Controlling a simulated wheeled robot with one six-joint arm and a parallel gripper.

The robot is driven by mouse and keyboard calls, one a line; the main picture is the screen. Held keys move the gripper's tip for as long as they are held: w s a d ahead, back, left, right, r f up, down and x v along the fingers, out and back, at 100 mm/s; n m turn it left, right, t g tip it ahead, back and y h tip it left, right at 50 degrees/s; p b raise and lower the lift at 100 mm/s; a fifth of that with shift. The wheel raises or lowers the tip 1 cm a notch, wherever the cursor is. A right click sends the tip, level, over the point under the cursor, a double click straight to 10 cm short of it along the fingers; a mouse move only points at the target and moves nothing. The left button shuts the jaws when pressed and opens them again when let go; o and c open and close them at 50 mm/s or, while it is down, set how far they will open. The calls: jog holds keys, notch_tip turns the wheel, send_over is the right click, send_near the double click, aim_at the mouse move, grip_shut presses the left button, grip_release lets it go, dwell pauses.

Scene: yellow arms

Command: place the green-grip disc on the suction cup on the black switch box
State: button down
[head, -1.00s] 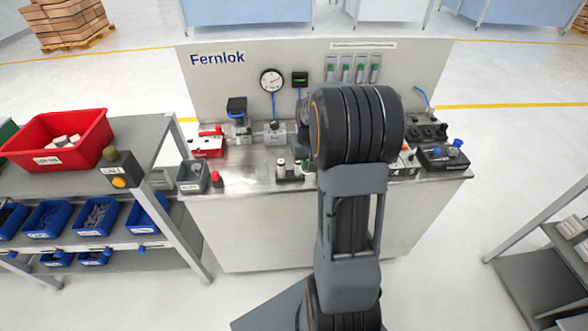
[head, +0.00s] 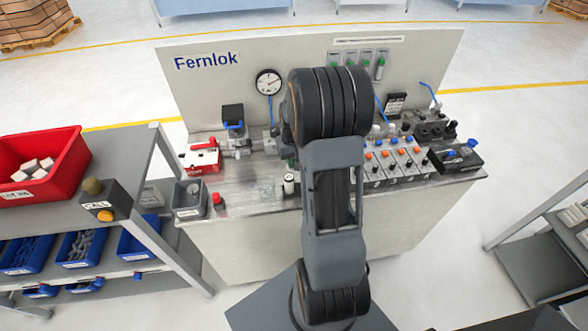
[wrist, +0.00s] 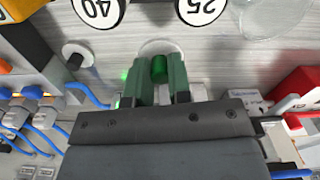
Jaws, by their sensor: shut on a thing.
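In the wrist view my gripper (wrist: 160,88) is shut on the green grip of the green-grip disc (wrist: 158,69). A pale round edge shows just past the fingertips, over the steel bench top. A low black box (head: 458,160) with blue round parts on top stands at the bench's right end, well to the right of my arm. It may be the switch box. I cannot tell whether one of its blue parts is the suction cup.
Two round tops marked 40 (wrist: 97,10) and 25 (wrist: 201,8) stand close to my fingers. A clear round thing (wrist: 268,14) is beside them. A red box (head: 201,157) is on the bench's left. Modules with orange buttons (head: 385,155) line the right, with blue hoses.

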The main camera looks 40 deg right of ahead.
jog(key=shift+f, duration=2.65)
jog(key=shift+f, duration=0.15)
jog(key=c, duration=1.1)
grip_release()
jog(key=shift+o, duration=0.2)
